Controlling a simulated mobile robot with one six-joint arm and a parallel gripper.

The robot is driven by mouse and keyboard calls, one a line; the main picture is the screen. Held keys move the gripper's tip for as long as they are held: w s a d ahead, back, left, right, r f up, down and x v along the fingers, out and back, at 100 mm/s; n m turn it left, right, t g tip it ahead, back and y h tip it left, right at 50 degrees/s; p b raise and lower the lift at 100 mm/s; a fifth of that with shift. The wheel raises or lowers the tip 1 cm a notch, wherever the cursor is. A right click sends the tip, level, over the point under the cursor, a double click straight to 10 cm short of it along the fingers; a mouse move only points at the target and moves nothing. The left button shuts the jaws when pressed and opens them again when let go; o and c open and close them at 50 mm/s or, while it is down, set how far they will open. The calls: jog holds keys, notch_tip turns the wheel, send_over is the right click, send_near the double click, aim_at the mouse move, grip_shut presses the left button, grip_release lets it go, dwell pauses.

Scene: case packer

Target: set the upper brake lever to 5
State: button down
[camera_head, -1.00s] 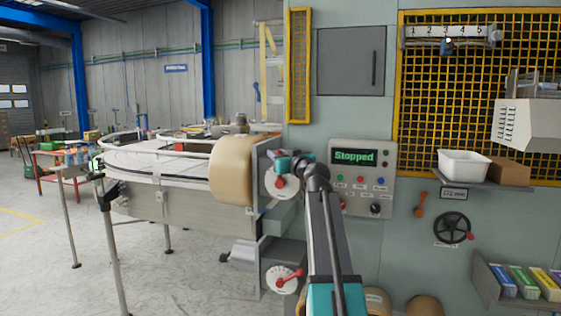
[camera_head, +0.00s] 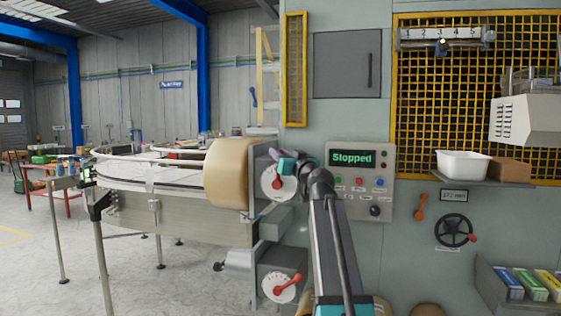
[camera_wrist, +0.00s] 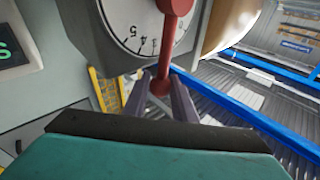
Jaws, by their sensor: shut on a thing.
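The upper brake dial (camera_head: 268,188) is a round white plate on the end of the conveyor, with a red lever (camera_head: 277,183) at its centre. In the wrist view, the red lever (camera_wrist: 168,50) crosses the dial face (camera_wrist: 122,22) and ends in a red knob (camera_wrist: 160,87). My gripper (camera_wrist: 162,93) is shut on the knob end, with a finger on each side. The numeral 5 and a 4 show to the left of the lever, so it stands off the 5; its exact reading is hidden. In the head view, my gripper (camera_head: 290,165) partly covers the dial's upper right.
The lower brake dial (camera_head: 272,287) with its red lever (camera_head: 288,284) sits below. A tan roll (camera_head: 228,172) is left of the upper dial. The control panel (camera_head: 370,190) reading "Stopped" is close on the right. A handwheel (camera_head: 453,231) is farther right.

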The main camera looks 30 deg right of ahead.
jog(key=shift+s+d+f+b, duration=0.25)
jog(key=shift+d+b, duration=0.1)
jog(key=shift+b, duration=0.6)
jog(key=shift+m+t, duration=0.3)
jog(key=shift+s+d+r+b, duration=0.1)
jog(key=shift+s+r+b, duration=0.1)
jog(key=shift+b, duration=0.5)
jog(key=c, duration=1.5)
grip_release()
jog(key=shift+o, duration=0.2)
